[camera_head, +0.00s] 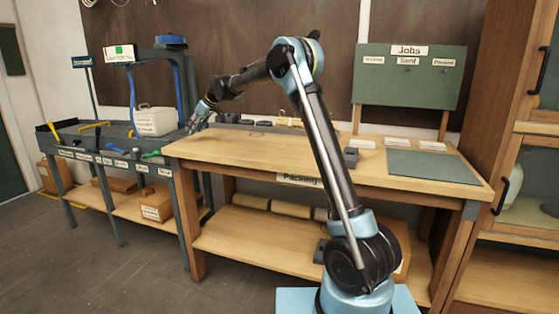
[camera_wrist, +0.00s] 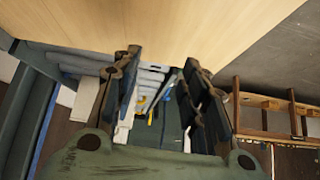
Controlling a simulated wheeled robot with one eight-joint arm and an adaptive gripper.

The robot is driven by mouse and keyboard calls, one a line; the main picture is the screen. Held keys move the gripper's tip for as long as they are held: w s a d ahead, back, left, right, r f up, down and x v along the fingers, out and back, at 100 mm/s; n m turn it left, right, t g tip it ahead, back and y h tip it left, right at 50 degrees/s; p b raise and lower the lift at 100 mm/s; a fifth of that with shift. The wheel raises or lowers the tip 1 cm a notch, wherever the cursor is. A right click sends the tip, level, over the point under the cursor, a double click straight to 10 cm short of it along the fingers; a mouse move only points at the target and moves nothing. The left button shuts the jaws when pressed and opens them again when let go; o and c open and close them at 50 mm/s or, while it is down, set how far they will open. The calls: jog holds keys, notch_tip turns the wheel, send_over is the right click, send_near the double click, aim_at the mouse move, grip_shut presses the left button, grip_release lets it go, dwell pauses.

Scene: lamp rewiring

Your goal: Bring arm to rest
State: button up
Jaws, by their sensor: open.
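My arm rises from the base in the head view and bends left at the elbow. The bench's pale wooden top (camera_wrist: 180,25) fills the upper part of that view. Whether the fingers touch anything cannot be told from the head view.
A grey-green workbench with tools and a white box (camera_head: 155,121) stands at the left. A green Jobs board (camera_head: 410,77) rises behind the packing bench. A grey-green mat (camera_head: 432,167) lies on its right end. A wooden cabinet (camera_head: 476,110) stands at far right.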

jog(key=s+d+r+m+h, duration=0.1)
jog(key=s+d+r, duration=0.15)
jog(key=d, duration=0.45)
jog(key=s+d+r+m, duration=0.1)
jog(key=s+d, duration=0.3)
jog(key=d, duration=0.3)
jog(key=s+d+r+m+h, duration=0.1)
jog(key=s+d, duration=0.2)
jog(key=d, duration=0.3)
jog(key=s+d+f+m+h, duration=0.1)
jog(key=s+d+m, duration=0.1)
jog(key=s+d, duration=0.6)
jog(key=s+d+f+m+h, duration=0.1)
jog(key=s+d, duration=0.4)
jog(key=d, duration=0.5)
jog(key=s+d+f+m+h, duration=0.1)
jog(key=s+d+f+m, duration=0.1)
jog(key=s+d+f, duration=0.5)
jog(key=s+d+f+m+h, duration=0.1)
jog(key=s+d+f+m, duration=0.2)
jog(key=s, duration=1.1)
jog(key=s+d+f+m+h, duration=0.1)
jog(key=s+d+f+m, duration=0.1)
jog(key=s+d+f, duration=0.8)
jog(key=shift+s+d+f+g, duration=0.3)
jog(key=shift+s+d, duration=0.05)
jog(key=shift+s, duration=0.25)
jog(key=shift+w+f, duration=0.2)
jog(key=shift+w, duration=0.25)
